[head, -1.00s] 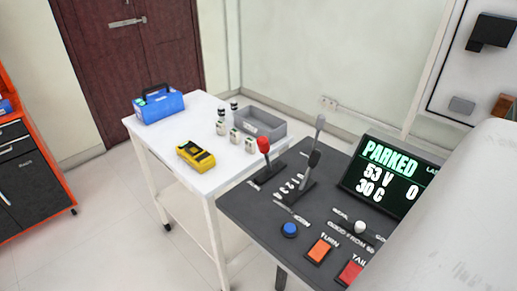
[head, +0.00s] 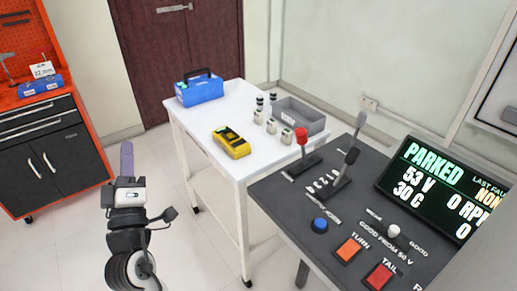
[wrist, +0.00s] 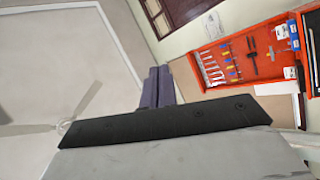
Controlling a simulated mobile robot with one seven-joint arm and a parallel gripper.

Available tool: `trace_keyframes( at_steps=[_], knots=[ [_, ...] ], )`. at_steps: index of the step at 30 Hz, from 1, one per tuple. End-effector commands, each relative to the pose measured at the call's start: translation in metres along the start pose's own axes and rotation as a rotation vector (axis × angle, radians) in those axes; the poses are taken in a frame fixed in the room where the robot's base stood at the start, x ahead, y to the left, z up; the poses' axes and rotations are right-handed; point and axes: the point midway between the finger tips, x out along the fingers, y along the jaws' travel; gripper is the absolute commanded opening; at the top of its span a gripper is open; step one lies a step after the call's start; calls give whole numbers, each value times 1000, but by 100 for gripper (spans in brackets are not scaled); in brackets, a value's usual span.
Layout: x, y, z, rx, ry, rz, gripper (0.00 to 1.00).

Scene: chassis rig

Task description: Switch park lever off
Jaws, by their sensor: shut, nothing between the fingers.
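The dark control desk (head: 283,205) at the right carries a short lever with a red knob (head: 301,136) and a taller lever with a black grip and grey top (head: 352,154). Both stand roughly upright. Their labels are too small to read, so I cannot tell which one is the park lever. The desk's display (head: 436,185) reads PARKED, 53 V, 30 C. My gripper (head: 127,150) is at the left, pointing up, well apart from the desk and levers. It is shut and empty; its two fingers touch in the wrist view (wrist: 160,86).
The desk also has blue (head: 320,225), orange (head: 349,250) and red (head: 379,276) buttons. A white table (head: 200,135) beside it holds a blue toolbox (head: 200,88), a yellow meter (head: 231,142) and a grey bin (head: 298,114). An orange cabinet (head: 40,150) stands far left. Floor between is clear.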

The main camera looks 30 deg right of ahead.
Motion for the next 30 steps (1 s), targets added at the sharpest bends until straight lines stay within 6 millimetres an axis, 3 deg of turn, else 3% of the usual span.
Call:
trace_keyframes(
  at_steps=[1, 3, 6, 9, 12, 16, 25, 30],
  knots=[
    [-5, -4, 64, -170, -160, -8, 0],
    [-20, 1, 134, -377, -351, -23, 0],
    [-49, 16, 209, -607, -573, -52, 0],
    [-75, 31, 252, -759, -722, -79, 0],
    [-90, 40, 273, -837, -800, -95, 0],
    [-95, 43, 279, -864, -825, -100, 0],
    [-92, 44, 279, -860, -821, -98, 0],
    [-78, 50, 290, -860, -821, -96, 0]
  ],
)
